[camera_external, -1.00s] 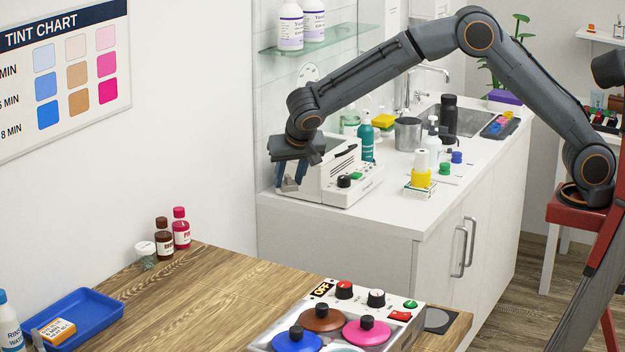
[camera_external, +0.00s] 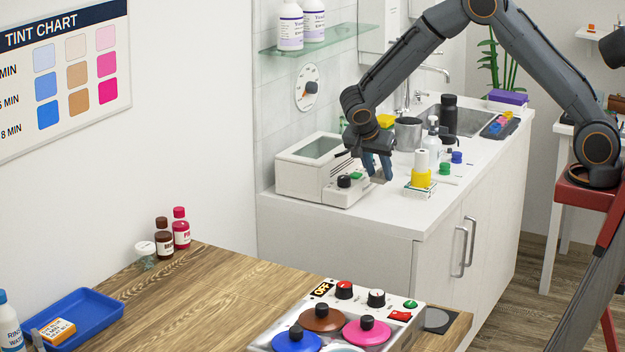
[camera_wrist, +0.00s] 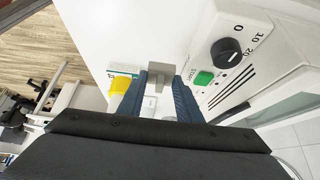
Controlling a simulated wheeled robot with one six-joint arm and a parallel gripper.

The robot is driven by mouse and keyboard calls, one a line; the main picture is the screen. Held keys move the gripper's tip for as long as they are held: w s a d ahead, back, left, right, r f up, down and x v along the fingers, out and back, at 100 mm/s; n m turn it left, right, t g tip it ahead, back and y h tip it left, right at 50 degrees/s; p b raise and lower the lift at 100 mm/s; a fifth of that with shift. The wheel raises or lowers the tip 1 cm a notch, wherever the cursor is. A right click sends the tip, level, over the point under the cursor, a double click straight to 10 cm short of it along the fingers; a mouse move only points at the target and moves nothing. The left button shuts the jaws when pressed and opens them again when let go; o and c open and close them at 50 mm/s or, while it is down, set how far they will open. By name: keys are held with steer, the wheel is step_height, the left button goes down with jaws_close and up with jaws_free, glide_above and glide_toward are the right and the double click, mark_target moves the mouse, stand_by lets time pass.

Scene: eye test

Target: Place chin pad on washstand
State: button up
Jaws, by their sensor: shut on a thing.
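My gripper (camera_external: 377,172) is over the washstand, just right of the white boxy machine's front corner. Its blue fingers are shut on a small grey block, which I take for the chin pad (camera_external: 379,179). In the wrist view the grey chin pad (camera_wrist: 154,84) sits between the two fingertips (camera_wrist: 160,92). The washstand (camera_external: 375,213) is a white counter with a sink at its far end. The pad is low over the white top; I cannot tell whether it touches.
The white machine (camera_external: 303,182) with a black knob and green button stands left of my gripper. A yellow-and-white bottle (camera_external: 421,172) on a small box stands close on the right. A teal bottle is hidden behind my arm. The counter's front strip is clear.

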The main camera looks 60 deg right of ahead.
steer(key=shift+f+p, duration=0.85)
steer(key=shift+f, duration=1.95)
steer(key=shift+f, duration=0.15)
steer(key=o, duration=0.7)
steer(key=shift+w+a+r, duration=0.1)
steer(key=shift+r, duration=0.25)
steer(key=b+v, duration=0.4)
steer(key=v, duration=0.6)
steer(key=s+n+y, duration=0.2)
steer(key=s+n, duration=0.4)
steer(key=s, duration=0.2)
steer(key=s+d+f+n+y, duration=0.1)
steer(key=s+n+y, duration=0.1)
steer(key=s+n, duration=0.4)
steer(key=s+d+f+n+t+y, duration=0.1)
steer(key=s+n, duration=0.5)
steer(key=s, duration=0.6)
steer(key=shift+y, duration=0.8)
